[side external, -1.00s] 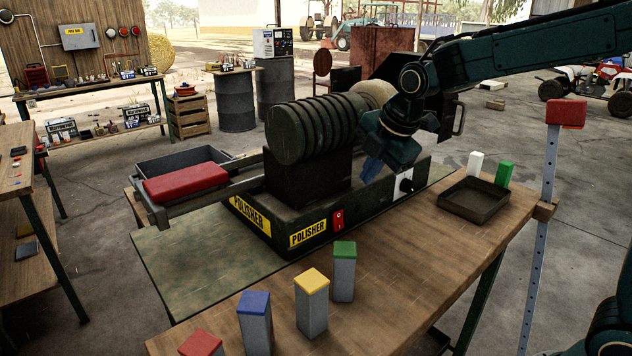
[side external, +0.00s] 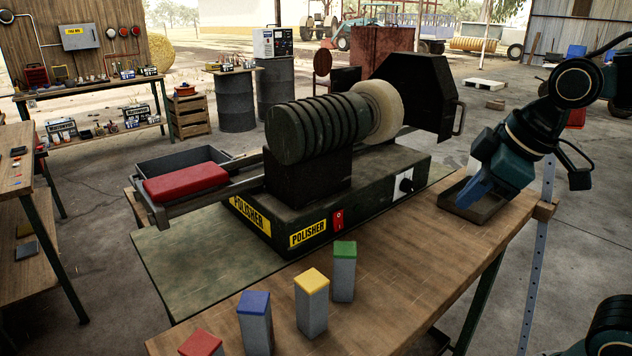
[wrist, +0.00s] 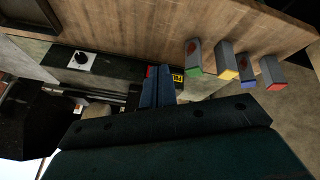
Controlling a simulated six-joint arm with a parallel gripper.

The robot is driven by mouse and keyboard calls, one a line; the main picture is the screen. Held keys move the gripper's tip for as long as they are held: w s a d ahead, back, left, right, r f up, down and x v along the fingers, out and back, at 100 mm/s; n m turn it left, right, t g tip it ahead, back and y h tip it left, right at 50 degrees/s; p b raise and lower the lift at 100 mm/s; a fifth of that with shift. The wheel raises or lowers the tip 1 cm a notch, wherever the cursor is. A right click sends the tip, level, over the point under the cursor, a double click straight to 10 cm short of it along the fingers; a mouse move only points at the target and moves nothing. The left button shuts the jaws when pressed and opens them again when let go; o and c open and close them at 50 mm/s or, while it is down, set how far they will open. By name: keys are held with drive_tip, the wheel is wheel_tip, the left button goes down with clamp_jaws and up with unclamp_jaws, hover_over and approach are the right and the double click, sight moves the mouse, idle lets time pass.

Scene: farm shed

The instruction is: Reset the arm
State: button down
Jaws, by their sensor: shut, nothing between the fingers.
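My gripper (side external: 468,198) is at the right of the bench, its blue fingers shut and pointing down-left, in front of or over the small dark tray (side external: 484,218). Contact with the tray cannot be told. The fingers also show in the wrist view (wrist: 157,88), close together with nothing between them. The polisher (side external: 370,195) stands in the middle of the bench, its pale buffing wheel (side external: 384,110) now unobstructed. The arm reaches in from the right edge.
Grey blocks with green (side external: 344,272), yellow (side external: 312,303), blue (side external: 255,322) and red (side external: 200,343) tops stand along the bench's front. A red pad (side external: 186,183) lies by a grey tray (side external: 180,160) at left. The bench front right is clear.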

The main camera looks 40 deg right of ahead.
drive_tip(key=s+f+m, duration=0.2)
drive_tip(key=s+m, duration=0.3)
drive_tip(key=s, duration=0.2)
idle(1.0)
